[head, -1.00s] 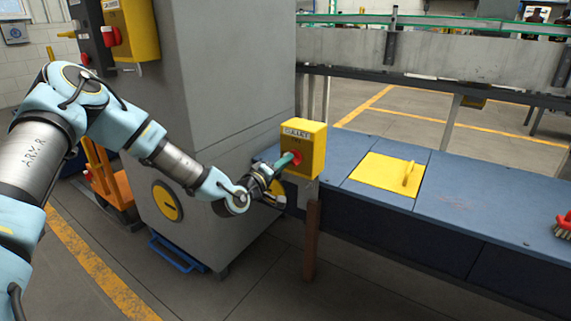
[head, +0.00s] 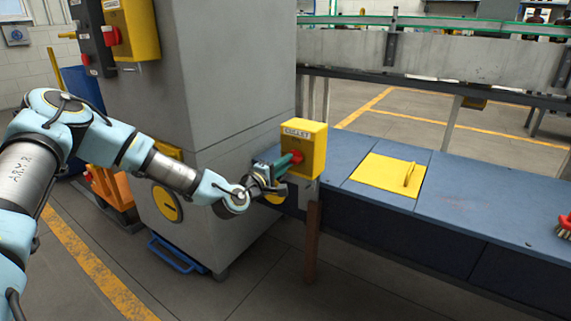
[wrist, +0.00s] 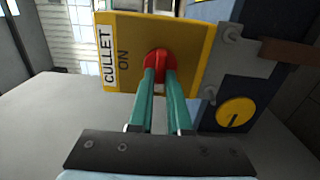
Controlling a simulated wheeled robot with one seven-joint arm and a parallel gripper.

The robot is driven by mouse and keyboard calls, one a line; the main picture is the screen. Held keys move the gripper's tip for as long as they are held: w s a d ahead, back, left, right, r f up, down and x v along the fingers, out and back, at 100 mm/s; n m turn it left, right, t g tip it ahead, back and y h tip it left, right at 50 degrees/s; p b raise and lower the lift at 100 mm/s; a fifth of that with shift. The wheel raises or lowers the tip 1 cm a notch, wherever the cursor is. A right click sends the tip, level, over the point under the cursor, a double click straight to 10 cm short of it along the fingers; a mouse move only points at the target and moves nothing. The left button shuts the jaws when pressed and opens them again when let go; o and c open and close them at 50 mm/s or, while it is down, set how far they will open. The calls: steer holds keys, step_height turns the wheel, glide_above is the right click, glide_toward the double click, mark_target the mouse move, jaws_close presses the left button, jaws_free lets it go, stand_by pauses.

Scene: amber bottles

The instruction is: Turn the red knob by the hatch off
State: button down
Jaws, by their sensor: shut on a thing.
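The red knob (wrist: 157,65) is on the front of a yellow box marked CULLET (head: 312,150), and the wrist view shows the word ON beside it. The box stands on a brown post at the left end of the blue bench. My gripper (wrist: 159,80) has its two green fingers shut on the knob, one on either side. In the head view the gripper (head: 291,157) reaches the knob from the left and partly hides it. The hatch (head: 387,174) is a yellow panel with an upright handle, lying flush in the bench top to the right of the box.
A second yellow box (head: 140,30) with a red knob is on the grey cabinet (head: 240,90) at the upper left. A red brush (head: 563,226) lies on the bench (head: 480,210) at the right edge. The floor before the bench is clear.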

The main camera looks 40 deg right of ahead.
steer(key=c, duration=0.9)
jaws_free()
steer(key=shift+o, duration=0.2)
steer(key=shift+a, duration=0.1)
steer(key=v, duration=1)
steer(key=shift+a+p, duration=0.3)
steer(key=shift+a, duration=0.05)
